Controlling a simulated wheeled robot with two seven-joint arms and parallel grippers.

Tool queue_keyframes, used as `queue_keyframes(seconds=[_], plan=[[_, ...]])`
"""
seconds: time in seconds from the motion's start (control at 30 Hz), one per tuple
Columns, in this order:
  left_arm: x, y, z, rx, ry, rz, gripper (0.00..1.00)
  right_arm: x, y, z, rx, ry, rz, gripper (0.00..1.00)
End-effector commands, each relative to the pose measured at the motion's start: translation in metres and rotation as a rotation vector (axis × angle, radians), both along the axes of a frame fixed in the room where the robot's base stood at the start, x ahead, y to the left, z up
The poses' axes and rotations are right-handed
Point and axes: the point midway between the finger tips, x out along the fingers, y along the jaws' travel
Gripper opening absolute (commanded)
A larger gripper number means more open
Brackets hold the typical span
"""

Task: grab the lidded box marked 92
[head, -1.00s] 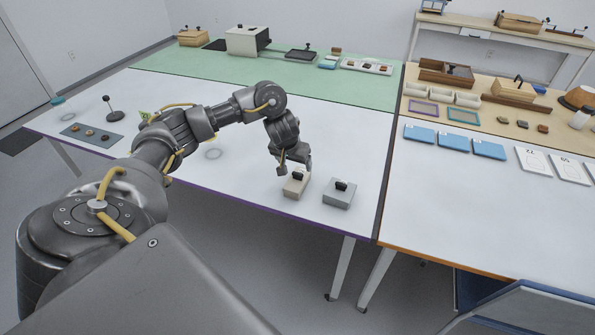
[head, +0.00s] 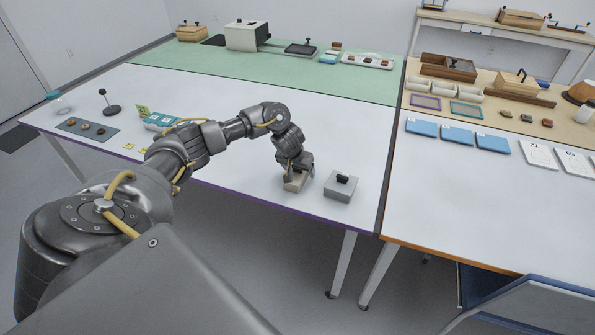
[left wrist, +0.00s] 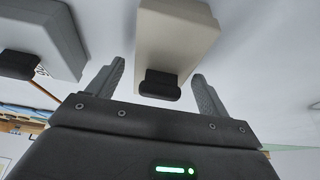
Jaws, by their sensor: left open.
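A beige lidded box (head: 294,184) with a black knob stands near the front edge of the white table. My left gripper (head: 297,174) is right over it, pointing down. In the left wrist view the beige box (left wrist: 175,40) and its black knob lie between the two spread fingers of my left gripper (left wrist: 158,72), with a gap on each side. A grey lidded box (head: 341,188) with a black knob stands just to the right; it also shows in the left wrist view (left wrist: 45,35). I cannot read the number 92 on either box. My right gripper is not in view.
A dark mat (head: 87,130) with small pieces, a black stand (head: 111,108) and a teal box (head: 163,121) lie at the left of the white table. A green mat (head: 190,66) runs along the back. Blue folders (head: 457,136) lie on the right table.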

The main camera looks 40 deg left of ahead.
Motion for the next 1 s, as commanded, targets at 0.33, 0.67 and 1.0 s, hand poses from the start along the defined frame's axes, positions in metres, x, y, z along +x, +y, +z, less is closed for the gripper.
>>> queue_keyframes(seconds=[0.33,0.67,1.0], plan=[[0.0015,0.0007,-0.0025,0.000,-0.001,0.001,0.70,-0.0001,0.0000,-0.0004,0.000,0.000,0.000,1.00],[0.0014,0.0007,-0.0023,0.001,-0.001,0.001,0.28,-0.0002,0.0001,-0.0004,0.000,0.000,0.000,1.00],[0.0020,0.0006,0.0027,0.000,-0.003,0.001,0.28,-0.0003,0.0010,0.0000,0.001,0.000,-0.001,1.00]])
